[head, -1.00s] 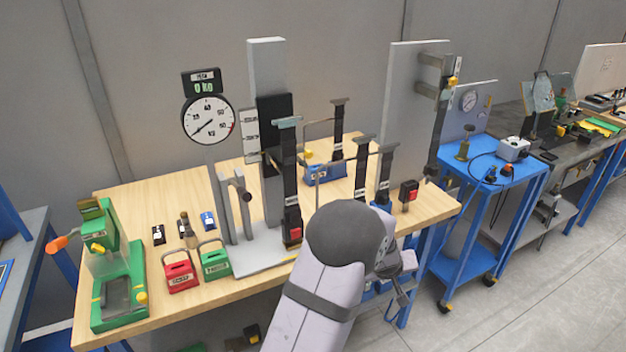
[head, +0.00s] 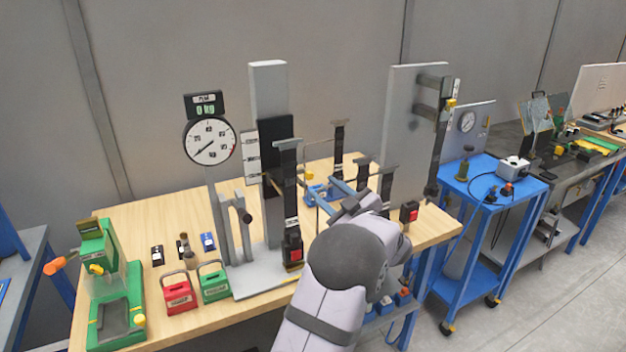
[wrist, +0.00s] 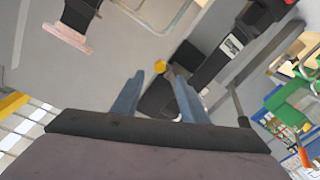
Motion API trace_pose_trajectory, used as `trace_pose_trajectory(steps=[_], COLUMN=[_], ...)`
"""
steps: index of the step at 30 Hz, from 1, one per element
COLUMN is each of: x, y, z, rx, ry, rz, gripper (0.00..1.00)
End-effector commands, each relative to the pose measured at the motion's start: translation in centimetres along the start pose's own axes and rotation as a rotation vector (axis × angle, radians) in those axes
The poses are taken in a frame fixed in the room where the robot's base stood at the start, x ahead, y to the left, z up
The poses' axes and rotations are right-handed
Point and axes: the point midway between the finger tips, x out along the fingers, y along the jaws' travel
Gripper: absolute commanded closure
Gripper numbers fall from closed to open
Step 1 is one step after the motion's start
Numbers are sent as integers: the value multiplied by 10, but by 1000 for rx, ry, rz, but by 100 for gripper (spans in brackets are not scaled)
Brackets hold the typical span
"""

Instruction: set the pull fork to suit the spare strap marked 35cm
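A tall grey column (head: 268,85) stands on the bench and carries a black carriage (head: 276,133); I cannot tell for certain which part is the pull fork. White marked plates (head: 251,157) sit left of the carriage. A black strap (head: 290,185) with a red buckle (head: 293,251) stands before the column. More black straps stand behind my arm, one of them at the back (head: 339,150); no 35cm mark is legible. My gripper (head: 324,193) is open, its blue fingers right of the column. The wrist view shows it (wrist: 158,92) empty, with a small yellow knob (wrist: 160,66) beyond the fingertips.
A dial gauge (head: 209,142) with a display stands left of the column. Red (head: 178,292) and green (head: 214,284) handled blocks and a green device (head: 112,300) sit to the left. A grey panel (head: 412,125) stands right. The bench's left back (head: 140,225) is clear.

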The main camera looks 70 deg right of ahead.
Motion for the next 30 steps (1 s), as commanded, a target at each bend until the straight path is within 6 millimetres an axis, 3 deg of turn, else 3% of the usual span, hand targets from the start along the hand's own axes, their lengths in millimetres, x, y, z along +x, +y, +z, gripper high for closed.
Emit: trace_pose_trajectory(steps=[18,30], x=[64,72], y=[1,0], z=[-2,1], rx=[-1,-1], ry=[-2,-2], rz=[0,1], gripper=[60,60])
